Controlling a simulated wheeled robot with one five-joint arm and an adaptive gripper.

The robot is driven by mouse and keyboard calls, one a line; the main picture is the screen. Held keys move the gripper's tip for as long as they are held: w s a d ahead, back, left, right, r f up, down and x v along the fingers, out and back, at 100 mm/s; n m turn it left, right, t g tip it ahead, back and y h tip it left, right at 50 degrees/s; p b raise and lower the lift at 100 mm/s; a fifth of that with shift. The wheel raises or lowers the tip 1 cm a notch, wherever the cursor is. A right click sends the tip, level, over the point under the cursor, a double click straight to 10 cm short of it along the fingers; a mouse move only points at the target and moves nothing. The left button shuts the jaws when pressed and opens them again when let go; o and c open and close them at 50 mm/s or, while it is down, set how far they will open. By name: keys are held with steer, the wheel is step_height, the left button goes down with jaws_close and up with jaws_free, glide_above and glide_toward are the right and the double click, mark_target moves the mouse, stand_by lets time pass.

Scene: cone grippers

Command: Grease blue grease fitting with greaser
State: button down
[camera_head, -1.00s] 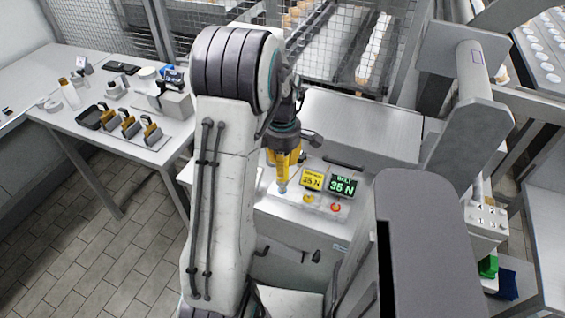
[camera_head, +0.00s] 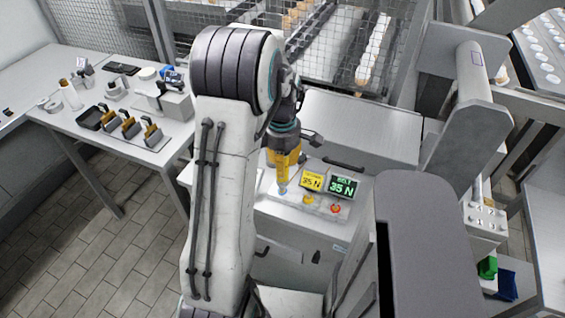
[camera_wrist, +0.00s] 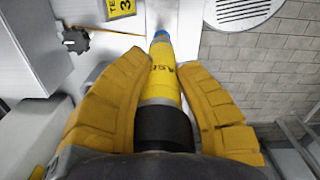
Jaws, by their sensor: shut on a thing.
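The yellow greaser (camera_wrist: 163,75) has a black collar and a blue tip in the wrist view. My gripper (camera_wrist: 165,90) has its ribbed yellow fingers shut on it, one on each side. In the head view, my gripper (camera_head: 284,158) hangs beside the two displays, with the greaser's pale blue tip (camera_head: 282,189) pointing down over the grey machine's top. I cannot tell whether the tip touches the surface. I cannot make out a separate blue grease fitting; it may be hidden by the greaser or my arm.
A yellow display (camera_head: 312,181) and a green-lit display (camera_head: 343,187) stand by the tip, with a red button (camera_head: 336,208) in front. A side table (camera_head: 60,118) at the left carries several small items. Wire mesh (camera_head: 345,40) stands behind.

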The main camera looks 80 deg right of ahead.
steer(key=shift+r, duration=0.3)
steer(key=shift+r+p, duration=2.3)
steer(key=shift+r, duration=0.5)
